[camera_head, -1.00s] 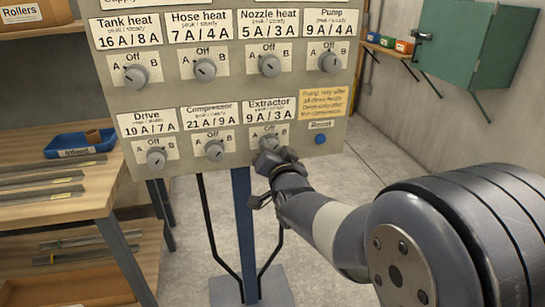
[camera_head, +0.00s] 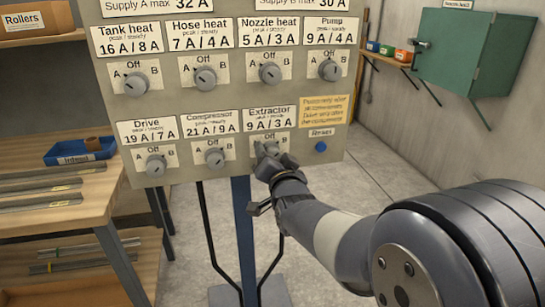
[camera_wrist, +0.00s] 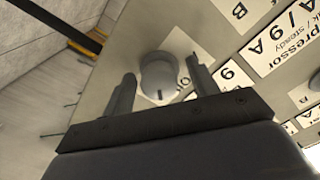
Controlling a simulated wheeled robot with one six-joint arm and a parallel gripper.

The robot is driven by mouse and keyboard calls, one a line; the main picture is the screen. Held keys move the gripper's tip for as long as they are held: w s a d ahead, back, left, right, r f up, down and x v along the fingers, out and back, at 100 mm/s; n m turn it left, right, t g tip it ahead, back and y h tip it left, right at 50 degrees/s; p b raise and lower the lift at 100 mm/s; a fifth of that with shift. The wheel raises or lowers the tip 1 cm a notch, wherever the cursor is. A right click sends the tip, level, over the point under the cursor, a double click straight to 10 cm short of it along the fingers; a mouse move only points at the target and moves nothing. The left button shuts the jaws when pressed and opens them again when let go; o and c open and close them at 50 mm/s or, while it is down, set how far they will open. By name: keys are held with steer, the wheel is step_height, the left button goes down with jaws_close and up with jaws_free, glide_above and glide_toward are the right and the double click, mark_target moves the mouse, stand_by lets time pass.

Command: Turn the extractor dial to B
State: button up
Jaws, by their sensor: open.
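The extractor dial (camera_wrist: 158,75) is a round grey knob on its white plate, low on the grey panel. In the wrist view it lies between the two fingers of my gripper (camera_wrist: 162,88), with gaps showing at both sides. A dark mark on the knob points down in that picture; the letters around it are not readable there. In the head view my gripper (camera_head: 268,158) is at this dial and covers much of it, below the Extractor label (camera_head: 269,119). "Off" shows above it. My gripper is open.
The compressor dial (camera_head: 214,157) is close on the left and the blue Reset button (camera_head: 321,146) on the right. More dials sit in the row above. A wooden bench (camera_head: 70,195) with a blue bin (camera_head: 80,151) stands left; a green cabinet (camera_head: 477,50) hangs right.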

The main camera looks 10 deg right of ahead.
steer(key=shift+s, duration=0.1)
steer(key=s, duration=1)
steer(key=shift+s, duration=0.35)
steer(key=shift+w, duration=0.1)
steer(key=w, duration=1)
steer(key=shift+w+f, duration=0.15)
steer(key=shift+w, duration=0.2)
steer(key=shift+s, duration=0.1)
